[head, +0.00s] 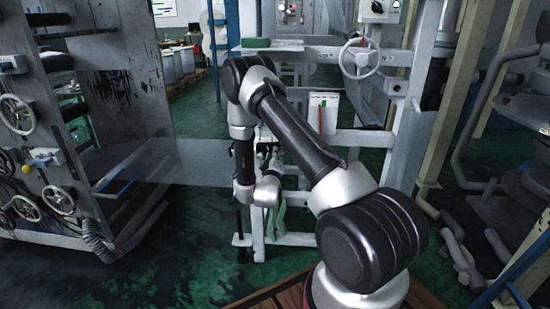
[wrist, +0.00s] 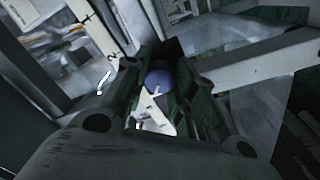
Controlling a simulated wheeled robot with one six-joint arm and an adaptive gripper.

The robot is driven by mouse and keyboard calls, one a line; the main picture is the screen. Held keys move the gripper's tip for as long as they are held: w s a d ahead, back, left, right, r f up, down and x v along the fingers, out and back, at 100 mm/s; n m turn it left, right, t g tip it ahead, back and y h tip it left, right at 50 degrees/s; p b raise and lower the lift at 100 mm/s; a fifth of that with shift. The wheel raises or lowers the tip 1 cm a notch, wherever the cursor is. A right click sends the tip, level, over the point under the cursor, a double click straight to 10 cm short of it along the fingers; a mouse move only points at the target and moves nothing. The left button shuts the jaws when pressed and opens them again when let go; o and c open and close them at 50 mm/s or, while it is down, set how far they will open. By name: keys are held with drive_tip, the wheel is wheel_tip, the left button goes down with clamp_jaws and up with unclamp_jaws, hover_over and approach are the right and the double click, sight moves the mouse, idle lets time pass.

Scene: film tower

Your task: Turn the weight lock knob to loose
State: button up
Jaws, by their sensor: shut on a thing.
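The weight lock knob (wrist: 158,78) shows in the wrist view as a round, dark blue-grey ball between the two dark fingers of my gripper (wrist: 160,71). My gripper is shut on it. A pale lever-like piece (wrist: 155,118) shows just below the knob, between the fingers. In the head view my arm reaches to the light grey frame, and my gripper (head: 268,154) is small and dark there. The knob cannot be made out in the head view, and its turn position cannot be read.
The frame carries a handwheel (head: 359,58), a green block (head: 256,43) on its top shelf and a white panel with a red strip (head: 323,113). A machine with several handwheels (head: 58,200) stands at left. Yellow posts (head: 463,90) stand at right. Green floor (head: 190,255) is open at front left.

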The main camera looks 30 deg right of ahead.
drive_tip(key=o, duration=1)
drive_tip(key=shift+o, duration=0.2)
drive_tip(key=v, duration=1.2)
drive_tip(key=shift+f, duration=0.1)
